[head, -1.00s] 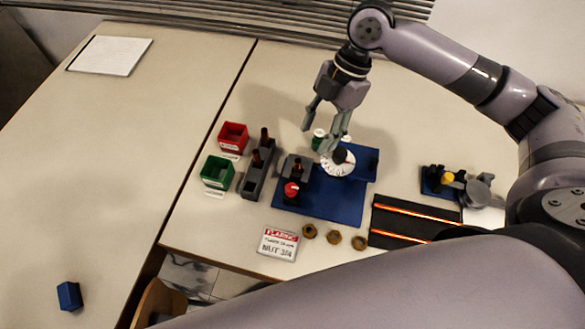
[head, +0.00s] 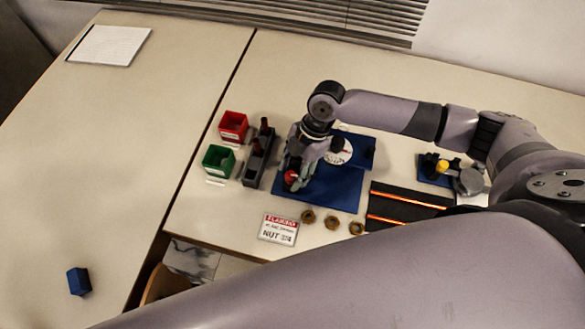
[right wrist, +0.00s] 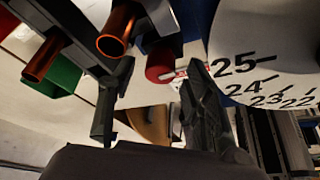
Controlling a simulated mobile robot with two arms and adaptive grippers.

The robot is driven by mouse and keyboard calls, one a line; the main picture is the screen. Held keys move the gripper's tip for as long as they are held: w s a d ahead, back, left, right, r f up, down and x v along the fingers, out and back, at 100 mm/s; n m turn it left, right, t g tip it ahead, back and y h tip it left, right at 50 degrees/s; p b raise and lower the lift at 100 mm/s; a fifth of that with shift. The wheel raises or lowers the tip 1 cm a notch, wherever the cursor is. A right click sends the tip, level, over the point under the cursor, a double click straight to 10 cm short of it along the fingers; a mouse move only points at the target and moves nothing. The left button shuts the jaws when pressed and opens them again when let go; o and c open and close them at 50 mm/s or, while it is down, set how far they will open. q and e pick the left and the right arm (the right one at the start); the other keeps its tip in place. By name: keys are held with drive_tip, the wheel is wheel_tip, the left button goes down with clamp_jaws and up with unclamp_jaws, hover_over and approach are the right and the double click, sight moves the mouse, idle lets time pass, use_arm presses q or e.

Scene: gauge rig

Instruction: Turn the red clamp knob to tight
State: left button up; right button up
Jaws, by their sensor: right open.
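The red clamp knob (head: 291,177) sits at the left front of the blue base plate (head: 335,190). My right gripper (head: 296,181) is open and pointing down at the knob, hiding part of it and the clamp block behind. In the right wrist view the red knob (right wrist: 163,62) shows between the two spread fingers (right wrist: 155,115), nearer the right one; I cannot tell whether they touch it. The white dial (head: 338,152) is partly behind my wrist; its numbers 25 to 22 show in the right wrist view (right wrist: 262,60). My left gripper is not in view.
A sign (head: 279,228) and brass nuts (head: 331,222) lie in front.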

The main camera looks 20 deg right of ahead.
drive_tip(key=shift+a+f, duration=0.1)
drive_tip(key=shift+c, duration=0.3)
clamp_jaws()
